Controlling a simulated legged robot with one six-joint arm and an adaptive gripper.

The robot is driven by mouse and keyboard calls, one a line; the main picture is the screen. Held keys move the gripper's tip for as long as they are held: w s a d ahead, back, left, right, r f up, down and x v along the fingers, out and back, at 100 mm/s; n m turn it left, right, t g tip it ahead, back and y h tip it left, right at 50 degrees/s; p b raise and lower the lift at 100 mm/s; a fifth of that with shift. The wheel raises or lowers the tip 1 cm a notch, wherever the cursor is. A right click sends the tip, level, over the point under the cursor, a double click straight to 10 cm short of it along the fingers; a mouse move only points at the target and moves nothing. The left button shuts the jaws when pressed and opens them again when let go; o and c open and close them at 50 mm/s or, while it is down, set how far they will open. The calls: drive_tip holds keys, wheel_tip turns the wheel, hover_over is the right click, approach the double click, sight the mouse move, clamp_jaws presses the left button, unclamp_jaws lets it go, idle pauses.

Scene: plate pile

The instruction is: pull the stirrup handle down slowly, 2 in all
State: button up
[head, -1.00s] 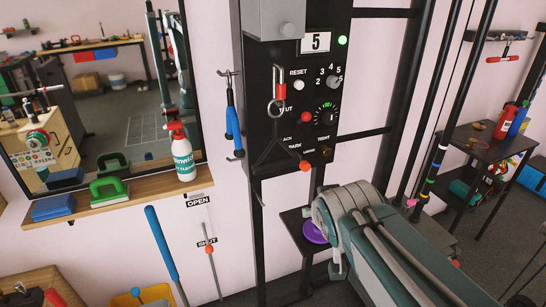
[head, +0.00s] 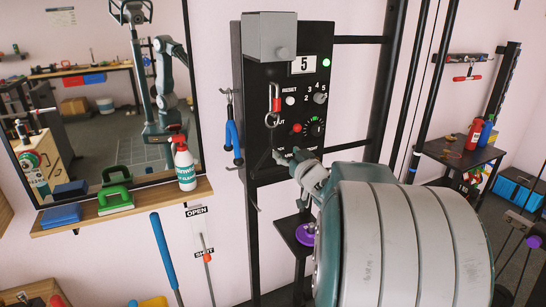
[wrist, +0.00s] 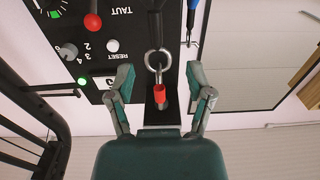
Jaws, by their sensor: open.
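The control box (head: 300,75) is black, with a display reading 5 and a lit green lamp. A red snap hook (head: 276,103) with a metal ring hangs on its front. Below it the black stirrup handle (head: 266,155) hangs, partly hidden by my gripper (head: 284,158). In the wrist view, which is upside down, my gripper (wrist: 159,80) is open. Its two green fingers stand apart on either side of the red hook (wrist: 160,94) and the ring (wrist: 158,60). No finger visibly touches them. The stirrup is hard to make out there against the black panel.
A blue-handled tool (head: 233,136) hangs left of the box. A shelf (head: 150,202) holds a spray bottle (head: 184,164) and brushes below a mirror. A small stand with a purple disc (head: 306,234) is below. Black uprights (head: 392,90) stand to the right.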

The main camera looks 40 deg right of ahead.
sight(274, 139)
drive_tip(key=shift+x, duration=2.9)
drive_tip(key=w+d, duration=0.2)
drive_tip(key=w, duration=0.1)
drive_tip(key=shift+w+f, duration=0.1)
drive_tip(key=shift+w, duration=0.1)
drive_tip(key=shift+w+a, duration=0.25)
drive_tip(key=shift+w, duration=0.35)
drive_tip(key=shift+d, duration=0.15)
drive_tip(key=shift+s, duration=0.1)
